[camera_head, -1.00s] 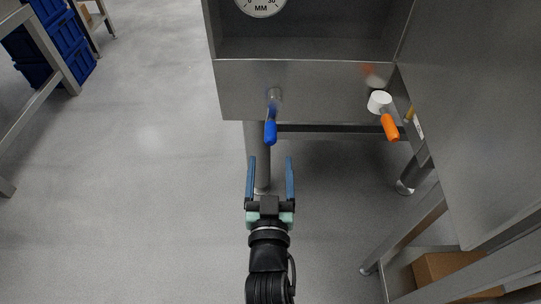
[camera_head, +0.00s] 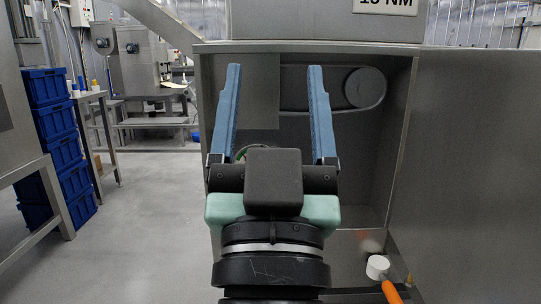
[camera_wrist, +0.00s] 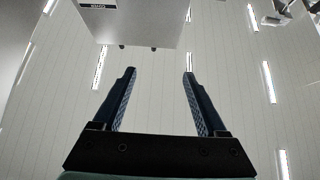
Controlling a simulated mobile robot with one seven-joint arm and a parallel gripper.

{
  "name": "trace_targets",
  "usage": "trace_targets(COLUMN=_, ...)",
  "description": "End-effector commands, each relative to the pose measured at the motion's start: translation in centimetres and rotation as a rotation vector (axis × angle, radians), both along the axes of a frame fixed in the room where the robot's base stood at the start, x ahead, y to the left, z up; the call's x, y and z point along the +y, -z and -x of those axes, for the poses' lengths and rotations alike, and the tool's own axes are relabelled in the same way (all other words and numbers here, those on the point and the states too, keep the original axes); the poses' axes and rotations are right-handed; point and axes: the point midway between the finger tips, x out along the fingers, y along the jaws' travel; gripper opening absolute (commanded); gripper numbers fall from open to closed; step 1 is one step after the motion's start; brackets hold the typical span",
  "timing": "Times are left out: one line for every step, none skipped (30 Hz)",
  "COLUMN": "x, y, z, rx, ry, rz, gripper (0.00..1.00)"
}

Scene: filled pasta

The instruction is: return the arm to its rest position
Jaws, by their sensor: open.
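My gripper (camera_head: 274,110) stands upright in the middle of the head view, in front of the steel machine. Its two blue fingers point up and are wide apart, with nothing held between them. The wrist view shows the same open fingers (camera_wrist: 158,95) against the ceiling. The fingers and wrist hide part of the machine's open bay behind them.
A steel machine (camera_head: 400,160) with a belt or pulley cover (camera_head: 340,88) fills the centre and right. Blue crates (camera_head: 50,118) and a steel table (camera_head: 35,180) stand at the left. Open floor (camera_head: 150,230) lies between.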

Motion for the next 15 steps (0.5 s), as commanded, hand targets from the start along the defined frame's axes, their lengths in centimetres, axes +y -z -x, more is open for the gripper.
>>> trace_targets(x=0.1, y=-2.9, z=2.2, rx=-0.061, ry=-0.001, rz=0.006, gripper=0.75)
trace_targets(x=0.1, y=-4.2, z=3.4, rx=-0.09, ry=-0.003, rz=0.011, gripper=0.75)
trace_targets(x=0.2, y=-5.8, z=5.0, rx=-0.128, ry=-0.005, rz=0.016, gripper=0.75)
trace_targets(x=0.3, y=-7.0, z=6.3, rx=-0.156, ry=-0.006, rz=0.021, gripper=0.75)
trace_targets(x=0.3, y=-8.3, z=6.1, rx=-0.149, ry=-0.006, rz=0.022, gripper=0.75)
trace_targets(x=0.3, y=-9.5, z=5.7, rx=-0.139, ry=-0.006, rz=0.022, gripper=0.75)
trace_targets(x=0.3, y=-10.3, z=5.7, rx=-0.138, ry=-0.005, rz=0.022, gripper=0.75)
trace_targets(x=0.3, y=-11.0, z=5.7, rx=-0.137, ry=-0.005, rz=0.022, gripper=0.75)
trace_targets(x=0.3, y=-12.0, z=5.7, rx=-0.137, ry=-0.006, rz=0.021, gripper=0.75)
trace_targets(x=0.3, y=-12.8, z=5.6, rx=-0.137, ry=-0.006, rz=0.021, gripper=0.75)
trace_targets(x=0.3, y=-13.7, z=5.6, rx=-0.137, ry=-0.007, rz=0.022, gripper=0.75)
trace_targets(x=0.3, y=-14.8, z=5.6, rx=-0.136, ry=-0.006, rz=0.021, gripper=0.75)
trace_targets(x=0.3, y=-15.7, z=5.6, rx=-0.136, ry=-0.007, rz=0.022, gripper=0.75)
trace_targets(x=0.3, y=-16.6, z=5.6, rx=-0.136, ry=-0.007, rz=0.021, gripper=0.75)
trace_targets(x=0.3, y=-17.9, z=5.6, rx=-0.136, ry=-0.007, rz=0.021, gripper=0.75)
